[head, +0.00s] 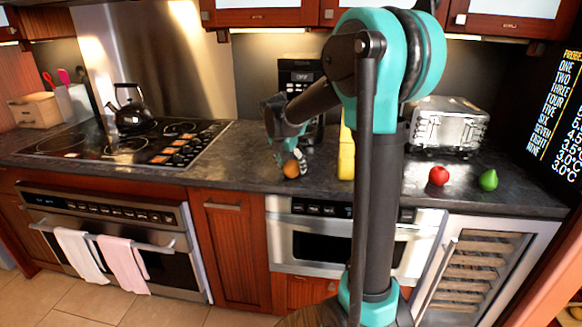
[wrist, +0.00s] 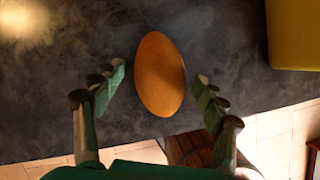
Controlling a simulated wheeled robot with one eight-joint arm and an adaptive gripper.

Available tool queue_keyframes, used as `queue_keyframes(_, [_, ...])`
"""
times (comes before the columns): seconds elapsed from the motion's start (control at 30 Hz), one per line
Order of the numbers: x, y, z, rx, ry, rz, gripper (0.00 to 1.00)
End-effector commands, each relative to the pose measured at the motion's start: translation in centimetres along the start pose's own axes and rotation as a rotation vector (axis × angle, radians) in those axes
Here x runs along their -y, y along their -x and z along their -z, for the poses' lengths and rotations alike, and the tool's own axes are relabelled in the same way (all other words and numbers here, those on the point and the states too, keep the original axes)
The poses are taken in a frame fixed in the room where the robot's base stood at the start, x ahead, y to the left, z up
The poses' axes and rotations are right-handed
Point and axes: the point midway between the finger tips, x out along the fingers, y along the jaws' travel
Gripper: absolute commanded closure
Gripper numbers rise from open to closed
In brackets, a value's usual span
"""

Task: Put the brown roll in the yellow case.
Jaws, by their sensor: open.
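The brown roll (wrist: 160,75) is an orange-brown oval on the dark counter. In the head view the roll (head: 291,169) lies near the counter's front edge, just below my gripper (head: 279,160). In the wrist view my gripper (wrist: 160,95) is open, with one finger on each side of the roll and a gap on both sides. The yellow case (head: 346,155) stands on the counter to the right of the roll, partly hidden by my arm. A corner of the yellow case (wrist: 293,35) shows at the wrist view's upper right.
A red apple (head: 439,176) and a green pear (head: 488,180) lie to the right of my arm. A silver toaster (head: 449,125) stands behind them. A black kettle (head: 133,110) is on the cooktop at left. The counter (head: 235,160) left of the roll is clear.

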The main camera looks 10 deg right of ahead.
Motion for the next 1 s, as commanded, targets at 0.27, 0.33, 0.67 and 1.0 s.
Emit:
queue_keyframes(0.27, [0.0,5.0,0.1,0.000,0.003,-0.001,0.28])
queue_keyframes(0.33, [0.0,6.4,0.1,0.000,0.002,-0.001,0.28])
queue_keyframes(0.67, [0.0,11.1,0.1,0.000,0.001,0.000,0.28])
queue_keyframes(1.0, [1.6,10.4,1.0,-0.012,-0.146,-0.011,0.28])
